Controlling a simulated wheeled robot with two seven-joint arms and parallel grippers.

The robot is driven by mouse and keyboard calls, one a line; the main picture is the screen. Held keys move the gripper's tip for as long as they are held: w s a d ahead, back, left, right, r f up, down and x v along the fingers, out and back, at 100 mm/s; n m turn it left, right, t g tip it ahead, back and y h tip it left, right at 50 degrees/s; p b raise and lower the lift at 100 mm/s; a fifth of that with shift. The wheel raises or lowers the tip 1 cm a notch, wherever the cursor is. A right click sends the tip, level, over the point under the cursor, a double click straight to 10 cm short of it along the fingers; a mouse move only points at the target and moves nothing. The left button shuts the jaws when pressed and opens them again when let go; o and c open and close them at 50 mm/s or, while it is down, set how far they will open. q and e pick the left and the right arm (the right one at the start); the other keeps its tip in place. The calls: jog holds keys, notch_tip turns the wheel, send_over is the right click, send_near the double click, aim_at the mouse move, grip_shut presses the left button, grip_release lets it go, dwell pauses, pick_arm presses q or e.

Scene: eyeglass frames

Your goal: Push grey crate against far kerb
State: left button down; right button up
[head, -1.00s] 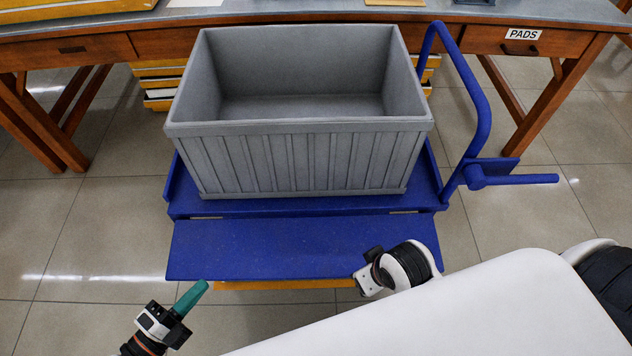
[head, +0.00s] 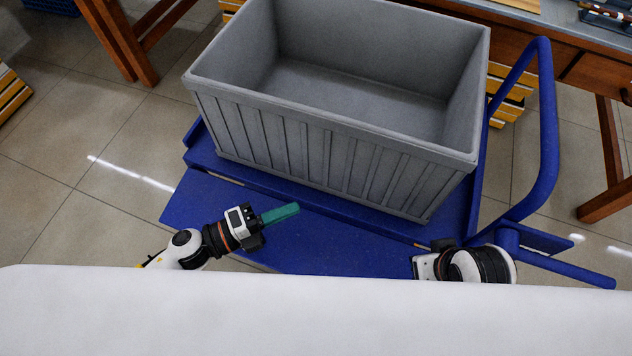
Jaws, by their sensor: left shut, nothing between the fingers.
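The grey crate (head: 330,165) is empty and stands upright on the blue cart (head: 215,205). Its ribbed near wall faces me, and a strip of bare blue deck shows in front of it. A far kerb is not visible; the crate hides the deck behind it. My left gripper (head: 281,213) has green fingers, shut with nothing between them. It is over the cart's lowered near flap, short of the crate's near wall. My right gripper (head: 425,266) is over the flap's right end, mostly hidden behind its own wrist; its fingers do not show.
A blue tube handle (head: 548,130) rises at the cart's right side, with a bar sticking out low right. A wooden desk (head: 580,70) stands behind. Yellow-edged stacks (head: 510,105) sit under it.

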aim_at(333, 178)
pick_arm(q)
jog(key=x, duration=0.4)
jog(key=w, duration=0.1)
jog(key=w+d, duration=0.1)
jog(key=w, duration=0.1)
jog(key=shift+w+d, duration=0.1)
jog(key=shift+d, duration=0.1)
pick_arm(e)
jog(key=shift+f, duration=0.25)
pick_arm(q)
jog(key=shift+w+d, duration=0.15)
jog(key=shift+w, duration=0.3)
